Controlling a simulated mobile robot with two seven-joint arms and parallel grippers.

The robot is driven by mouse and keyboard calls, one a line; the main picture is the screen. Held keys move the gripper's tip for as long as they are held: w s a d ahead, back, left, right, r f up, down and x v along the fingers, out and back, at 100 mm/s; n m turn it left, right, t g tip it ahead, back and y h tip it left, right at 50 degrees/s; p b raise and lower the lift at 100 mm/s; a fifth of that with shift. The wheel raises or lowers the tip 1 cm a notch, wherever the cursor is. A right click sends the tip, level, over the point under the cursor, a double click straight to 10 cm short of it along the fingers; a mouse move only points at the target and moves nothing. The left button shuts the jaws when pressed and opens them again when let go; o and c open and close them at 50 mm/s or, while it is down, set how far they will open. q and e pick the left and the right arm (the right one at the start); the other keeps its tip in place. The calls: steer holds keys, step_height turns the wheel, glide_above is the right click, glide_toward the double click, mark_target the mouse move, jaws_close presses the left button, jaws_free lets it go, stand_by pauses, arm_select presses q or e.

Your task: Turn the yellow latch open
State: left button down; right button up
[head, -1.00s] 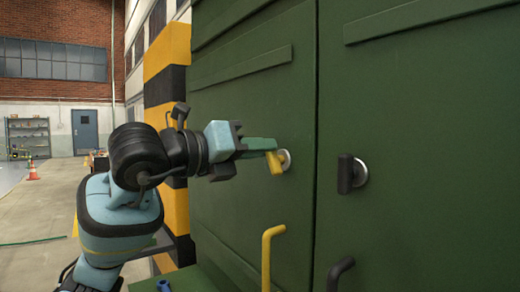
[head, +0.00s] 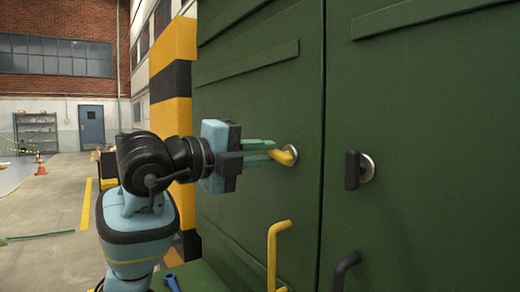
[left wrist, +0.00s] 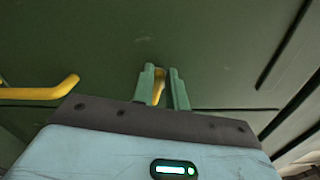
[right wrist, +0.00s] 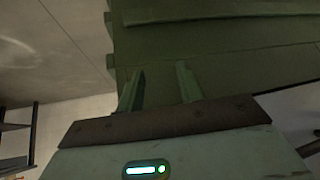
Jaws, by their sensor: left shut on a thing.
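The yellow latch (head: 286,156) sits on a round silver mount on the green cabinet's left door. Its lever points left from the mount, nearly level. My left gripper (head: 271,150) comes in from the left and is shut on the latch lever. In the left wrist view, the latch (left wrist: 158,88) shows between the two green fingers of my left gripper (left wrist: 161,88). My right gripper shows only in its own wrist view (right wrist: 160,85). Its fingers are well apart with nothing between them.
A black latch (head: 353,170) is on the right door (head: 430,110). A yellow handle (head: 273,255) and a black handle (head: 342,272) are below the latches. A yellow and black striped column (head: 172,90) stands behind my left arm. Open floor lies at the left.

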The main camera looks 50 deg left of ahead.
arm_select(q)
steer(key=shift+f+n, duration=0.15)
steer(key=shift+n, duration=0.35)
steer(key=c, duration=1.4)
jaws_free()
steer(key=s+b, duration=0.1)
steer(key=s, duration=0.6)
steer(key=shift+s+a, duration=0.35)
steer(key=shift+s, duration=0.05)
